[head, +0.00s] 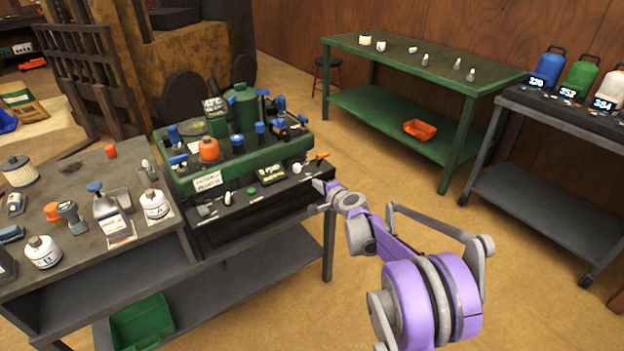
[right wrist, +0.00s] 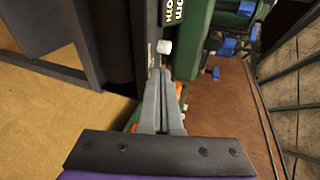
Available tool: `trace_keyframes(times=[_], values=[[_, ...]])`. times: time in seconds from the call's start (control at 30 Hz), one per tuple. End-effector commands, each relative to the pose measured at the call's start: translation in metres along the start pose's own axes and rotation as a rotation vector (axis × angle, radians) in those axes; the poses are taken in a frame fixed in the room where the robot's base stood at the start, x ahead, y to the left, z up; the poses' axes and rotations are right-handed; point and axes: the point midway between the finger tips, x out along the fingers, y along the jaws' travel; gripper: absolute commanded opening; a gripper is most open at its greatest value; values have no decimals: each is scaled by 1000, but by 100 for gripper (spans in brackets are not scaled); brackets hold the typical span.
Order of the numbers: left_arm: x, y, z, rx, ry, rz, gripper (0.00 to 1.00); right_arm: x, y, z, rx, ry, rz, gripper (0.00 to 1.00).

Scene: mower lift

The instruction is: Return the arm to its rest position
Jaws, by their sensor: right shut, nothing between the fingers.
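My right arm is purple and grey and reaches in from the lower right of the head view. Its right gripper (head: 322,188) is beside the right end of the green machine (head: 240,160), near the black front panel (head: 262,197). In the right wrist view the grey fingers of the right gripper (right wrist: 163,85) lie together, with nothing between them. A white knob (right wrist: 164,46) on the panel shows just beyond the fingertips; I cannot tell whether they touch. An orange lever (head: 321,157) is close above the gripper in the head view. My left gripper is not in view.
A grey workbench (head: 75,170) with bottles and tools stands at left, a green bin (head: 142,322) on its lower shelf. A green table (head: 400,62) stands at the back, a dark cart (head: 560,120) with gas cylinders at right. The floor (head: 350,140) between is clear.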

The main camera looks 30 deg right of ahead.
Motion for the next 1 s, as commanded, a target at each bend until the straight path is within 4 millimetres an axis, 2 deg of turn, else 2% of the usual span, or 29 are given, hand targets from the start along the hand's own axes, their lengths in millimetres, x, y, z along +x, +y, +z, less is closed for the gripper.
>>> trace_keyframes(times=[0.1,0.33,0.47,0.57,0.7,0.8,0.9,1.0], values=[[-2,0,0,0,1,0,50,-10,0,0,0,0,0,0],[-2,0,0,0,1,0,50,-14,0,2,-5,-4,2,0],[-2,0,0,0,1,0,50,-29,-3,29,-78,-46,32,0],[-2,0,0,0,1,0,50,-58,-2,73,-210,-121,85,0],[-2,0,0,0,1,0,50,-119,14,140,-459,-253,182,0],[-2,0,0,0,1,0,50,-168,35,176,-639,-346,252,0],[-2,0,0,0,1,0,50,-220,63,203,-818,-434,322,0],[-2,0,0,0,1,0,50,-271,94,218,-993,-513,391,0]])
